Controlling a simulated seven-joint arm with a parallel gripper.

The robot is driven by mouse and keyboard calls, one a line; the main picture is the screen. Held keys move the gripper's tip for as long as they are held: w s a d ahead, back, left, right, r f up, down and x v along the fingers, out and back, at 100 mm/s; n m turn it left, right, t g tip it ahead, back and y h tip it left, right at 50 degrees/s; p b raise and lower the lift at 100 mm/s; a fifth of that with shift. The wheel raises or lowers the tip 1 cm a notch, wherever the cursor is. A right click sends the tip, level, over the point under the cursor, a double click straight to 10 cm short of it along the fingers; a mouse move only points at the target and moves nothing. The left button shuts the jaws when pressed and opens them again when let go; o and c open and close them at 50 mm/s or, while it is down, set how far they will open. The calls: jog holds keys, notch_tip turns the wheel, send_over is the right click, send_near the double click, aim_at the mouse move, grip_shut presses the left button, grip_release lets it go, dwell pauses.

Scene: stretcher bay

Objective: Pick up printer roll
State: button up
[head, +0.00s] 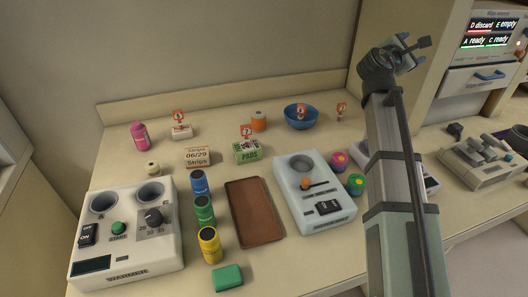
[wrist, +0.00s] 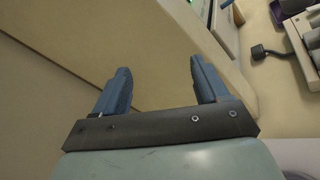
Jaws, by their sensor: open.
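Two things could be the printer roll, and I cannot tell which. A small cream roll (head: 152,168) with a dark centre sits at the left of the counter, behind the warmer. An orange roll (head: 258,122) with a hole in its top stands at the back, left of the blue bowl. My gripper (head: 405,48) is raised high at the right, well away from both. In the wrist view my gripper (wrist: 160,66) has its blue fingers apart with nothing between them. Neither roll shows in the wrist view.
The warmer (head: 125,262), blue, green and yellow jars (head: 204,210), a brown tray (head: 255,228) and a pale device (head: 335,208) fill the front. Strips box (head: 197,157), pads box (head: 246,154), pink bottle (head: 140,135) and blue bowl (head: 301,121) stand behind. A wall backs the counter.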

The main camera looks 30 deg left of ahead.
jog(key=s+a+m+g+y, duration=0.1)
jog(key=s+a+m+y, duration=0.15)
jog(key=a, duration=0.45)
jog(key=s+a+m+y, duration=0.1)
jog(key=a+m, duration=0.2)
jog(key=a, duration=0.4)
jog(key=s+a+f+m+g+y, duration=0.2)
jog(key=s+a+f+m+g, duration=0.15)
jog(key=a+f+m, duration=0.45)
jog(key=m+g+y, duration=0.4)
jog(key=m+g, duration=1.1)
jog(key=m, duration=0.8)
send_near(151, 164)
jog(key=shift+t, duration=0.25)
jog(key=x, duration=0.5)
jog(key=shift+s+d+f, duration=0.1)
jog(key=shift+s+d, duration=0.1)
jog(key=shift+d, duration=0.1)
jog(key=shift+a+x, duration=0.15)
jog(key=shift+x, duration=1.15)
jog(key=shift+a+x, duration=0.1)
jog(key=shift+x, duration=1.2)
